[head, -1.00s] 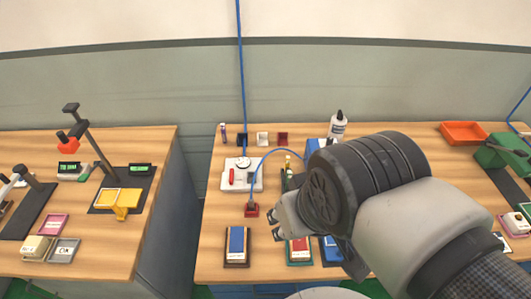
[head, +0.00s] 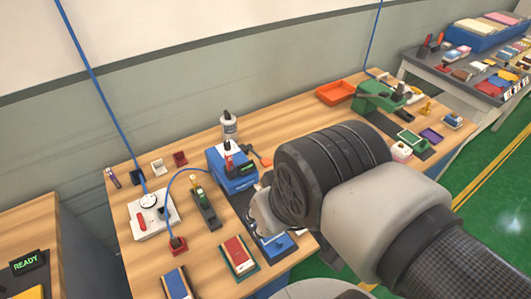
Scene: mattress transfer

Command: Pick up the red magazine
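A flat red block with a pale end, which looks like the red magazine (head: 234,249), lies in a dark green tray (head: 245,271) near the front edge of the wooden bench. My gripper (head: 260,218) is at the end of my arm, above and to the right of the red block in the picture, apart from it. The wrist hides most of the gripper, and whether its fingers are open or shut does not show. No held object shows.
A blue block (head: 176,282) lies in a similar tray to the left. An orange tray (head: 336,92) is at the far right. Green floor lies right of the bench.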

